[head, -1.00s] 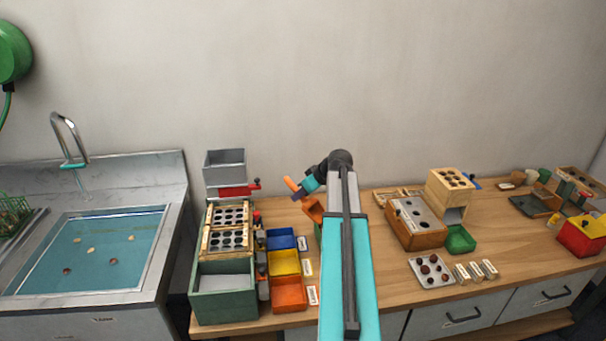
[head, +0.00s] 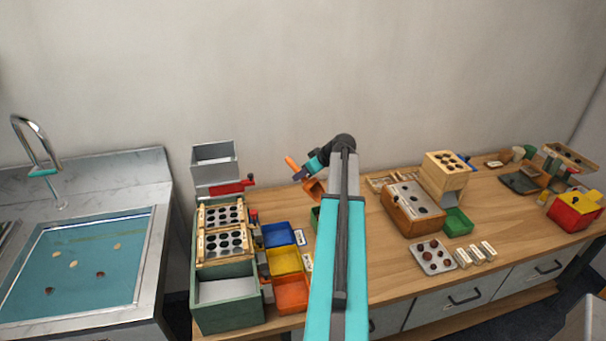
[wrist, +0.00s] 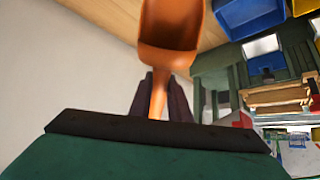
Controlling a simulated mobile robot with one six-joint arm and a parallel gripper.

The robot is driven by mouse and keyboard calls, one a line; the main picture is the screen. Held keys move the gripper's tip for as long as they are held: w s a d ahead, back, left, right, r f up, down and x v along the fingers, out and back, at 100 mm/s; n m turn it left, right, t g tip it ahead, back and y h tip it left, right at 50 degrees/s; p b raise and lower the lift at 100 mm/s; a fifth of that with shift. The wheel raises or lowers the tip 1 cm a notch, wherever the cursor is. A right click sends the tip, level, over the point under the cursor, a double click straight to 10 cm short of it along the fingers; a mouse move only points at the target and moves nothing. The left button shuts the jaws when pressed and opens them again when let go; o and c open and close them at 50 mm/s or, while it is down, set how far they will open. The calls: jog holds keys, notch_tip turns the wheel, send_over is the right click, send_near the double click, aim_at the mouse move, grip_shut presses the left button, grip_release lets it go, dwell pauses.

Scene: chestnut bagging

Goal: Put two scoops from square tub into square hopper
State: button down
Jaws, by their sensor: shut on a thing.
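My gripper (head: 307,174) is shut on the handle of an orange scoop (head: 314,189) and holds it over the bench. In the wrist view my dark fingers (wrist: 163,96) close around the handle, and the bowl of the scoop (wrist: 172,24) runs out of the top edge. The visible part of the bowl shows only bare orange. A grey square hopper (head: 214,173) stands at the back left, to the left of my gripper. A green container (head: 315,213) is mostly hidden behind my arm; I cannot tell whether it is the square tub.
Blue (head: 278,243), yellow (head: 283,270) and orange trays (head: 291,306) stand beside a green box (head: 228,318) with hole plates. A red handle (head: 232,187) sticks out under the hopper. Wooden hole blocks (head: 412,214) stand right of my arm. A sink (head: 80,312) lies left.

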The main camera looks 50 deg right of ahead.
aim_at(315, 193)
jog(key=shift+s+d+f, duration=0.1)
jog(key=shift+s+f, duration=0.05)
jog(key=shift+s+f+t+b, duration=0.25)
jog(key=shift+f+t+b, duration=0.05)
jog(key=shift+f+b, duration=0.6)
jog(key=shift+s+f+t+b, duration=0.2)
jog(key=shift+f+t+b, duration=0.1)
jog(key=shift+f+b, duration=0.55)
jog(key=shift+g, duration=0.3)
jog(key=shift+s+f+p, duration=0.6)
jog(key=shift+s+f, duration=1.05)
jog(key=shift+f, duration=0.3)
jog(key=shift+s+f+g+p, duration=0.6)
jog(key=shift+s+p, duration=0.25)
jog(key=shift+s, duration=0.25)
jog(key=shift+s+f+g+p, duration=0.45)
jog(key=shift+s+g+p, duration=0.15)
jog(key=shift+s+p, duration=0.4)
jog(key=shift+s+f+g+p, duration=0.6)
jog(key=shift+s+p, duration=0.15)
jog(key=shift+s, duration=0.4)
jog(key=shift+w+d+r+g+p, duration=0.1)
jog(key=shift+w+r+g+p, duration=0.25)
jog(key=shift+r+g+p, duration=0.4)
jog(key=shift+w+d+r+g+p, duration=0.1)
jog(key=shift+w+r+g+p, duration=0.35)
jog(key=shift+p, duration=0.45)
jog(key=shift+w+r+g+p, duration=0.25)
jog(key=shift+r+g+p, duration=0.35)
jog(key=shift+p, duration=0.25)
